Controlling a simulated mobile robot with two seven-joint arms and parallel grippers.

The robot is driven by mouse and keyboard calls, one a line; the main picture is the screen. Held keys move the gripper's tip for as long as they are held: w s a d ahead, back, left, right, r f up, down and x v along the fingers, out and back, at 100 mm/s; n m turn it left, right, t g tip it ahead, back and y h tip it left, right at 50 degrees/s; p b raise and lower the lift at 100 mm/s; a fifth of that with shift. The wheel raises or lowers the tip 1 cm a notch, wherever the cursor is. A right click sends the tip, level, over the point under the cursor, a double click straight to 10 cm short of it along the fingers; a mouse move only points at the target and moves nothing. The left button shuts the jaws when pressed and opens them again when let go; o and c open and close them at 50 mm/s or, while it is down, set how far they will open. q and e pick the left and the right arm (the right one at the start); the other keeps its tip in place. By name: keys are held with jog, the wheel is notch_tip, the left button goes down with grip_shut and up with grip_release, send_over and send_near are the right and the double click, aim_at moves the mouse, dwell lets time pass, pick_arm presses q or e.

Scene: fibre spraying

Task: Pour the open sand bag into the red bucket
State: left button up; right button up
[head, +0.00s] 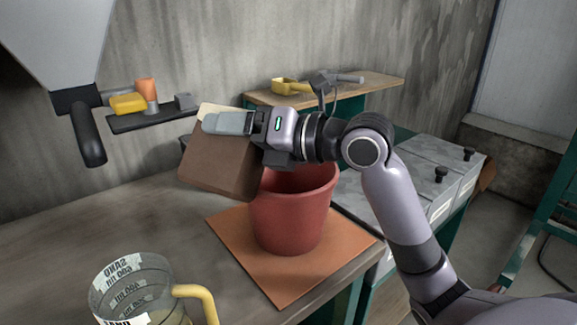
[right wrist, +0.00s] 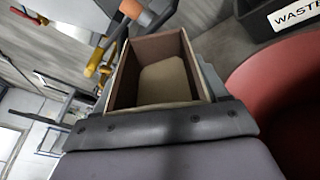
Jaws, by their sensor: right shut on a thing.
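The open sand bag (head: 222,166) is a brown, box-like bag. My right gripper (head: 236,124) is shut on it and holds it tilted above the table, at the left rim of the red bucket. In the right wrist view the bag's open mouth (right wrist: 154,48) shows a pale tan patch inside; I cannot tell how much sand that is. The red bucket (head: 292,214) stands upright on an orange mat (head: 290,284). It also shows at the right of the right wrist view (right wrist: 285,85). The arm and bag hide part of its opening. My left gripper is not in view.
A clear measuring jug (head: 130,285) marked SAND, with a yellow handle, stands at the front left. A dark shelf (head: 150,118) with small tools is behind. A yellow scoop (head: 290,87) lies on the back bench. A bin marked WASTE (right wrist: 295,18) is near the bucket.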

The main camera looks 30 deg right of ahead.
jog(key=shift+w+d+f+m+p, duration=0.15)
jog(key=shift+f+m+p, duration=0.4)
jog(key=shift+m, duration=0.55)
dwell(0.6)
jog(key=shift+r+m+y+p, duration=0.4)
jog(key=shift+m+p, duration=0.4)
jog(key=shift+p, duration=0.5)
jog(key=shift+d+f+m+p, duration=0.15)
jog(key=shift+f+m+p, duration=0.35)
jog(key=shift+m+p, duration=0.5)
jog(key=shift+w+d+r+m+y+b, duration=0.1)
jog(key=shift+w+d+m+y+b, duration=0.15)
jog(key=shift+d, duration=0.2)
jog(key=shift+w+d+r+m+y+b, duration=0.1)
jog(key=shift+w+d+m, duration=0.15)
jog(key=shift+d+m, duration=0.15)
jog(key=shift+w+d+r+m, duration=0.1)
jog(key=shift+d+r+m, duration=0.15)
jog(key=shift+m, duration=0.6)
dwell(0.6)
jog(key=shift+w+d+f+m+t+b, duration=0.1)
jog(key=shift+d+f+m+t+b, duration=0.15)
jog(key=shift+f+m+b, duration=0.5)
dwell(0.6)
jog(key=shift+r+m, duration=0.35)
jog(key=shift+r, duration=0.05)
